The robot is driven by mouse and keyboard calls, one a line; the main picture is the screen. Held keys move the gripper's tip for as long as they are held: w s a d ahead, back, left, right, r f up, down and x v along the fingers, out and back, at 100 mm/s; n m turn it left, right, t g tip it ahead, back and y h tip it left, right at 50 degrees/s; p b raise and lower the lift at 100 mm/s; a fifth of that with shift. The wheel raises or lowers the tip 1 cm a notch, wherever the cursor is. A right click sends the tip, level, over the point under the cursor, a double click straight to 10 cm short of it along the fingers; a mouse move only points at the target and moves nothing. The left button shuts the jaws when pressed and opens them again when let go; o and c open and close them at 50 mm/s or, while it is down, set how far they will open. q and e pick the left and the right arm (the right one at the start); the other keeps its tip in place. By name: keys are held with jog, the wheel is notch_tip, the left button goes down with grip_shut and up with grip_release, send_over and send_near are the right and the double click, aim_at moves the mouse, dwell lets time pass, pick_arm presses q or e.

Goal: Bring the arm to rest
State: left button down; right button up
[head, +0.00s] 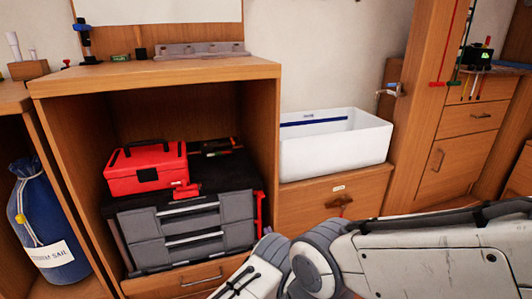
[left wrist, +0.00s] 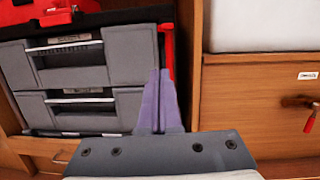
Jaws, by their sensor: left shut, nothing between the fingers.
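My left gripper (left wrist: 160,78) is shut and empty in the left wrist view, its two purple fingers together and pointing up the picture. Behind the fingers are the right edge of a grey drawer toolbox (left wrist: 70,65) and the cabinet's wooden upright. I see no contact with them. In the head view a white and grey arm of mine crosses the bottom right, its far end low in front of the cabinet; the fingers are not clear there. My right gripper is not in view.
The open cabinet (head: 262,130) holds the grey toolbox (head: 190,228) with a red box (head: 147,172) on top. A white bin (head: 335,152) stands on a drawer unit to the right. A blue sail bag (head: 42,220) is at the left.

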pick_arm(q)
jog(key=s+a+r+n+g+y+p, duration=0.1)
jog(key=s+a+r+n+g+y, duration=0.1)
jog(key=a+r+n+g, duration=0.3)
jog(key=s+a+r+n+g+y+p, duration=0.1)
jog(key=s+a+r+n+y, duration=0.15)
jog(key=r, duration=0.35)
jog(key=s+a+r+n+g+p, duration=0.2)
jog(key=s+a+r+n+g, duration=0.35)
jog(key=s+g, duration=0.35)
jog(key=s+d+r+n+g+h+p, duration=0.1)
jog(key=s+d+r+n+h+p, duration=0.2)
jog(key=s, duration=0.6)
jog(key=s+d+r+n+g+h+p, duration=0.1)
jog(key=s+r+n+g+h, duration=0.2)
jog(key=s+h, duration=0.45)
jog(key=s+d+r+n+h+p, duration=0.1)
jog(key=s+d+r+n+h, duration=0.3)
jog(key=s, duration=0.6)
notch_tip(320, 180, up, 36)
jog(key=a+n+y+p, duration=0.1)
jog(key=p, duration=3.7)
jog(key=shift+a+r+y, duration=0.2)
jog(key=shift+a+y, duration=0.1)
jog(key=shift+a, duration=0.1)
jog(key=shift+s, duration=0.1)
jog(key=shift+d, duration=0.1)
